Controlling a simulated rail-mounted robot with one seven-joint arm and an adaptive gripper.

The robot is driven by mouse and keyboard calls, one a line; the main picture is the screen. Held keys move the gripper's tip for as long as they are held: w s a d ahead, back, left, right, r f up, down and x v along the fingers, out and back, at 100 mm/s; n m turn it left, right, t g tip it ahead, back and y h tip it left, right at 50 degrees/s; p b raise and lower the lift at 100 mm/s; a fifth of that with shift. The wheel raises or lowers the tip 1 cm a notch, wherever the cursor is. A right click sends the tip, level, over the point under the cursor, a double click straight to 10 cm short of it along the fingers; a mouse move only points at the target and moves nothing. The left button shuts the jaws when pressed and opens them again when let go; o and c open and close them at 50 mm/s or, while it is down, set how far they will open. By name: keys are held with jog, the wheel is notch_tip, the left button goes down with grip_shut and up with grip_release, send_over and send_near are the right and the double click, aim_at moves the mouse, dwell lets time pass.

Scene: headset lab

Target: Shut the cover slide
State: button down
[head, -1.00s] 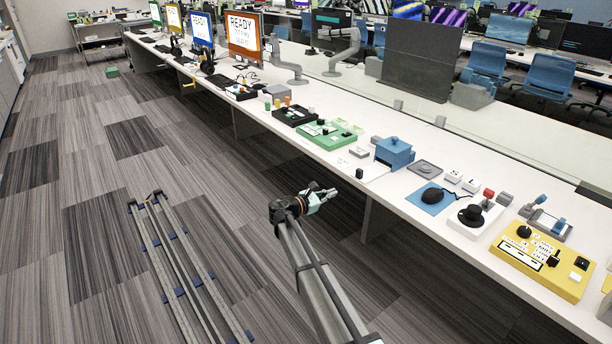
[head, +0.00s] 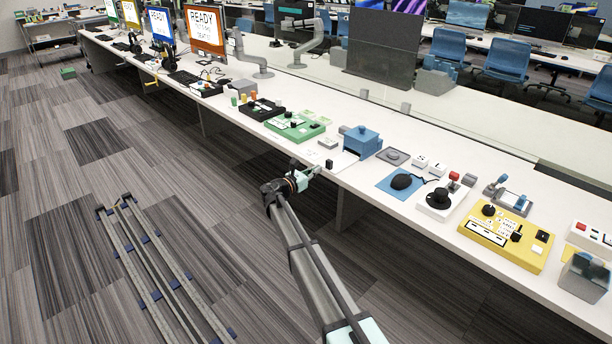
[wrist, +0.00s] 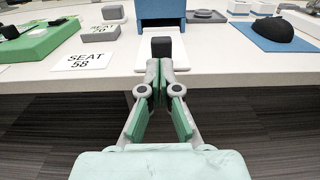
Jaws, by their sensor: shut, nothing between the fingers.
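A blue box (head: 361,141) stands near the front edge of the white desk; its lower front shows in the wrist view (wrist: 162,12). A flat white slide (wrist: 178,55) sticks out of the box toward me, so it stands open. A black block-shaped knob (wrist: 161,47) sits on the slide's near end and also shows in the head view (head: 329,164). My gripper (wrist: 160,68) is shut and empty, its fingertips right in front of the knob and pointing at it. I cannot tell whether the tips touch it. In the head view my gripper (head: 316,170) is at the desk's front edge.
A "SEAT 58" card (wrist: 84,62) and a green panel (head: 295,126) lie left of the box. A grey tray (head: 393,157), a black mouse on a blue mat (head: 389,185) and a yellow panel (head: 505,240) lie to the right.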

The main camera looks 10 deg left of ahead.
aim_at(327, 164)
jog(key=shift+x, duration=1.9)
jog(key=x, duration=0.7)
jog(key=shift+p, duration=0.3)
